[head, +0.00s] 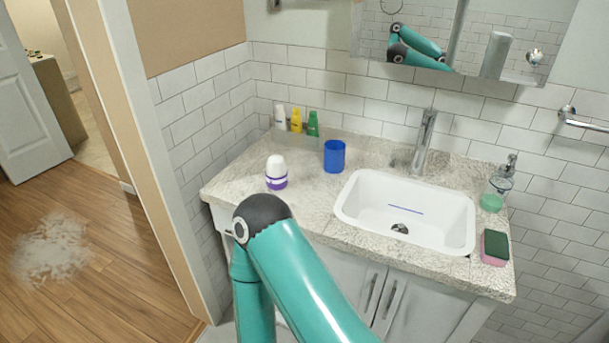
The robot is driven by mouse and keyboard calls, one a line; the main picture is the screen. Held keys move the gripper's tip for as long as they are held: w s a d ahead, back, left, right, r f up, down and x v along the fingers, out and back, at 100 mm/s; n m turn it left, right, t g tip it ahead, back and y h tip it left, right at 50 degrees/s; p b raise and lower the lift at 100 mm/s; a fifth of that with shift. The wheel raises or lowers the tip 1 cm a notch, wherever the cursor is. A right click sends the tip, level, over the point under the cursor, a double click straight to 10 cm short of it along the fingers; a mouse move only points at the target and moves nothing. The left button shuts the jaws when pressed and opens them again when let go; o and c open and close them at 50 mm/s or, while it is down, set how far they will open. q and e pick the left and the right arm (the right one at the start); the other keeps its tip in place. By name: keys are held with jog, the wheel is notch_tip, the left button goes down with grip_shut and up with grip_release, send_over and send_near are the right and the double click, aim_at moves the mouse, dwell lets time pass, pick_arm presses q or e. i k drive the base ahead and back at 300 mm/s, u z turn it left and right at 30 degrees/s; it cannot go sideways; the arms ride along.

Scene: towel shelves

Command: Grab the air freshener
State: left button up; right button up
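A small white item with a rounded top and a purple band (276,172), which looks like the air freshener, stands upright on the left part of the speckled counter (315,205). One of my teal arms rises from the bottom of the head view. Its dark elbow joint appears just below and in front of the white and purple item in the picture, without covering most of it. Neither gripper shows in the head view, so I cannot tell their state.
A blue cup (334,156) stands right of the item. White (280,117), yellow (296,121) and green (313,124) bottles stand behind. The white sink (455,225) has a faucet (424,143); a soap dispenser (497,184) and sponge (495,247) sit right. A wall edge bounds the left.

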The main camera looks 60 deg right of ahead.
aim_at(275, 184)
jog(key=z, duration=0.1)
jog(key=i, duration=0.1)
jog(key=z, duration=0.85)
